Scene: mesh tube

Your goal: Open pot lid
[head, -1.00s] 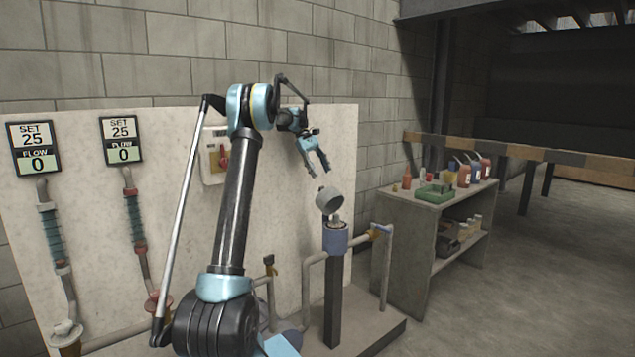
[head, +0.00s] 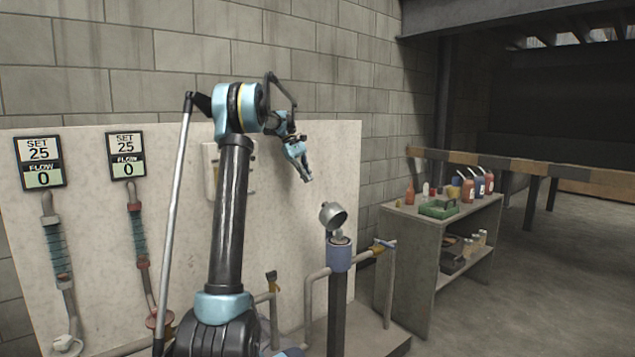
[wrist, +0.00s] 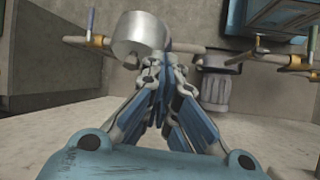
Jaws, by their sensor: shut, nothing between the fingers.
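The pot (head: 340,257) is a blue cylinder on top of a dark post in the head view. Its grey metal lid (head: 333,215) stands raised and tilted above the pot, its hollow side partly showing. My gripper (head: 307,178) is above and to the left of the lid, apart from it in the head view. The fingers are shut and empty. In the wrist view the round grey lid (wrist: 143,36) shows just beyond my shut fingertips (wrist: 163,62), partly overlapped by them. I cannot tell from that view whether they touch.
A pale panel (head: 90,215) behind carries two flow displays (head: 128,156). A workbench (head: 410,235) with bottles and a green tray (head: 438,208) stands to the right. The floor (head: 500,300) in front of it is clear.

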